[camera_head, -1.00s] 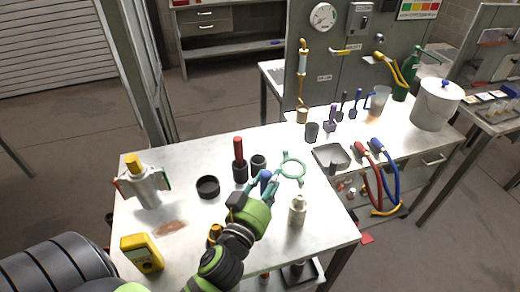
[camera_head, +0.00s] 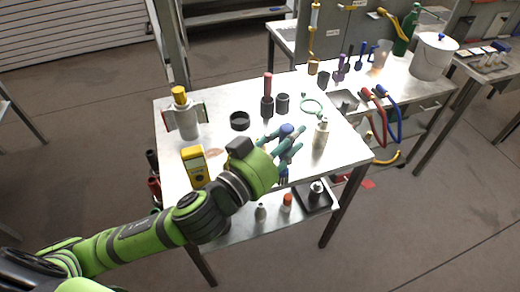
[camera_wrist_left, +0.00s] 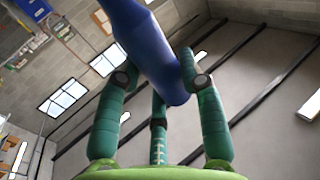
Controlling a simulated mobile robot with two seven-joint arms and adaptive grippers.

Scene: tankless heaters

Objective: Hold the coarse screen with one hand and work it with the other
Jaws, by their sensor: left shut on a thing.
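My left gripper (camera_head: 284,148), with teal fingers, is shut on a blue rounded thing (camera_head: 287,130) above the front part of the workbench. In the left wrist view, the gripper (camera_wrist_left: 157,78) has its fingers around the smooth blue shaft (camera_wrist_left: 145,40), which runs up past the top edge. I cannot tell whether this blue thing is the coarse screen or a tool's handle. A green ring (camera_head: 321,112) lies on the bench behind the gripper. A shallow black round dish (camera_head: 240,121) stands left of it. My right gripper is not in view.
On the workbench (camera_head: 215,104) stand a red-handled tool in a dark cup (camera_head: 267,106), another dark cup (camera_head: 282,103), a pale bottle (camera_head: 320,134), a yellow meter (camera_head: 194,165) and a silver canister (camera_head: 184,120). A lower shelf (camera_head: 245,226) holds small bottles.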

